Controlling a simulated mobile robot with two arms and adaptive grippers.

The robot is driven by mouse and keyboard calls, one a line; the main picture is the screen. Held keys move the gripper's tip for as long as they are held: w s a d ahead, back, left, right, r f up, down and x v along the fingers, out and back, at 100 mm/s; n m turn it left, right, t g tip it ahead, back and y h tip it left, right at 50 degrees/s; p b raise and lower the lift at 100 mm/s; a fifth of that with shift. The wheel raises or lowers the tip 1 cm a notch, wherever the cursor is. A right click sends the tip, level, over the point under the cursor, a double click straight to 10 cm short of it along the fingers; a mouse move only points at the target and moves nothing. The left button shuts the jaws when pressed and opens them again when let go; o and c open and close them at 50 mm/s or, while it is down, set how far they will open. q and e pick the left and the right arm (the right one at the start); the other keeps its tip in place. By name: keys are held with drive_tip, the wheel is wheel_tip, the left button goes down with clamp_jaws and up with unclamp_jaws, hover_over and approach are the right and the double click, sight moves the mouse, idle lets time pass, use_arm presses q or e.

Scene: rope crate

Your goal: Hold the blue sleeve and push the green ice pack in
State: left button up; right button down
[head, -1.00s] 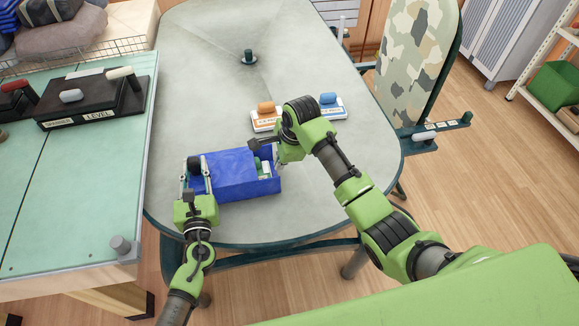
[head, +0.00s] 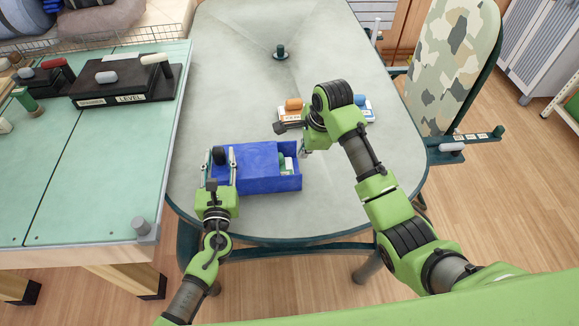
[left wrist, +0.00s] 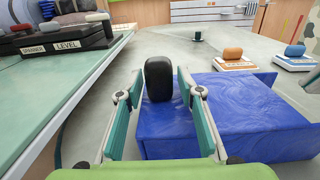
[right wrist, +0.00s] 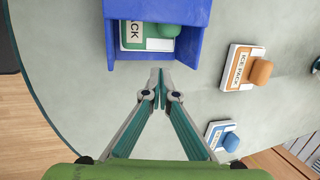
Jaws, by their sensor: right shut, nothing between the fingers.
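The blue sleeve (head: 245,172) lies on the grey table, its open end to the right in the head view. The green ice pack, with a white label and green grip (right wrist: 162,31), sits inside that open end; its far part is hidden by the sleeve. It also shows in the head view (head: 285,163).
An orange ice pack (right wrist: 241,70) and a blue ice pack (right wrist: 222,137) lie on white labelled bases beyond my right arm. A black post (head: 280,52) stands at the table's far part. A green bench (head: 90,160) with a LEVEL block stands to the left.

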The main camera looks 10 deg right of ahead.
idle(0.3)
use_arm(q)
drive_tip(key=s, duration=1.2)
